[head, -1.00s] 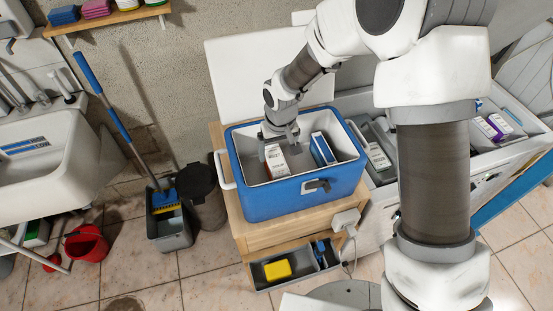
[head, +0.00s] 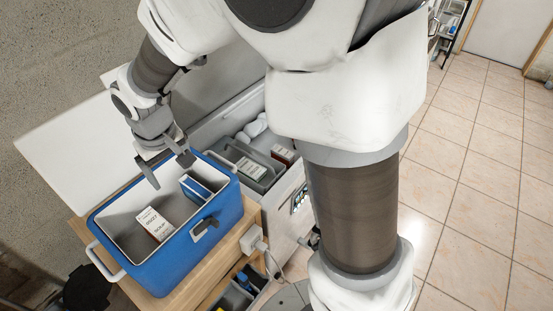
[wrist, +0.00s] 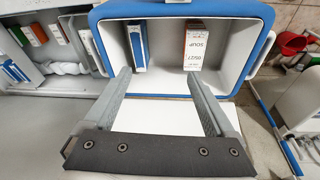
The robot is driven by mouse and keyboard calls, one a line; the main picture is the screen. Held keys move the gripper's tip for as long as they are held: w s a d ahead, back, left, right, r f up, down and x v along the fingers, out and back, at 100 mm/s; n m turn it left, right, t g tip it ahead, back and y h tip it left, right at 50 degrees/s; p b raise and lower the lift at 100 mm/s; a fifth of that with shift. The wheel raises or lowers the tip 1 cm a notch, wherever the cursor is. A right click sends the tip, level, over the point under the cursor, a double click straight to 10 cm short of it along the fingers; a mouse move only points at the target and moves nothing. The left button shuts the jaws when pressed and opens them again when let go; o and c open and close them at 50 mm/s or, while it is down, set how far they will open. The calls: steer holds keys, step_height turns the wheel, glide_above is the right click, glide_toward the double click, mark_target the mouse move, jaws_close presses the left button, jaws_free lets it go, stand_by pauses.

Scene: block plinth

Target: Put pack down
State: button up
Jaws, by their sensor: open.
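A white pack with dark print and an orange-brown side (head: 154,224) lies in the blue cool box (head: 186,254), on its floor. It also shows in the wrist view (wrist: 196,48), with print that seems to read SOUP. A blue and white pack (head: 195,187) stands in the same box against the wall to its right; the wrist view shows it too (wrist: 138,45). My gripper (head: 170,170) is open and empty, above the back edge of the box and apart from both packs. In the wrist view its fingers are spread wide.
The box's white lid (head: 70,150) stands open behind it. The box sits on a wooden stand (head: 190,298). A white chest (head: 232,118) beside it holds a grey tray (head: 258,172) with packs. Tiled floor (head: 480,190) is clear at right.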

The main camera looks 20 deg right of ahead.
steer(key=s+d+r+m+t, duration=0.1)
steer(key=s+d+r+m, duration=0.1)
steer(key=s+d+r, duration=0.6)
steer(key=s+d+r+m+t, duration=0.1)
steer(key=s+d+r, duration=0.3)
steer(key=s+d, duration=0.5)
steer(key=shift+s+d+r+m+t, duration=0.3)
steer(key=shift+d+m+t, duration=0.1)
steer(key=shift+m, duration=0.5)
steer(key=shift+c, duration=0.2)
